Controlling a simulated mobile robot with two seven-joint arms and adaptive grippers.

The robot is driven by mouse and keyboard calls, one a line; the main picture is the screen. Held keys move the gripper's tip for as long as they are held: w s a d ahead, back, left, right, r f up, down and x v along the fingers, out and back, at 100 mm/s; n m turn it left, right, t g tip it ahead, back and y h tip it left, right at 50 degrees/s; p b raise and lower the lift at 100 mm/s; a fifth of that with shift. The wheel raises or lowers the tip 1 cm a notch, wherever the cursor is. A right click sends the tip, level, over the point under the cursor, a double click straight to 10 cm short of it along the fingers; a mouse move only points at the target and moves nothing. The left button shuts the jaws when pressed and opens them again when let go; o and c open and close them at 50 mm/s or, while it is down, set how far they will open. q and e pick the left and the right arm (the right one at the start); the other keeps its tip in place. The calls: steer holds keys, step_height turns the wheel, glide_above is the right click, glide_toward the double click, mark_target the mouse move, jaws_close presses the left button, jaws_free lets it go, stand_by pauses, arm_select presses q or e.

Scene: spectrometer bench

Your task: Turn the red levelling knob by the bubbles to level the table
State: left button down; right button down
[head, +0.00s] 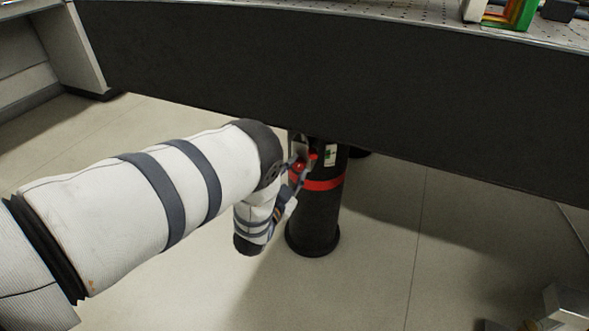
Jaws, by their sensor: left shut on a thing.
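The red levelling knob (299,167) sits on the near left side of a black table leg (318,217), just under the table. My left gripper (305,168) is at the knob, shut on it, with the forearm reaching in from the left. The gripper and wrist hide part of the knob. The optical table (340,90) shows its dark front side and a strip of perforated top. No bubbles can be made out in this view. My right gripper is not in view.
The leg carries a red band (323,184) and a small pale label (330,155). A green and orange item (520,14) and a dark item (557,10) stand on the tabletop at upper right. A white cabinet (70,45) is at upper left. The floor around the leg is clear.

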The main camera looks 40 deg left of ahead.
arm_select(q)
steer(key=m, duration=0.5)
stand_by(0.6)
steer(key=c, duration=1.3)
jaws_free()
steer(key=v, duration=1.2)
steer(key=shift+s, duration=0.1)
steer(key=shift+f, duration=0.1)
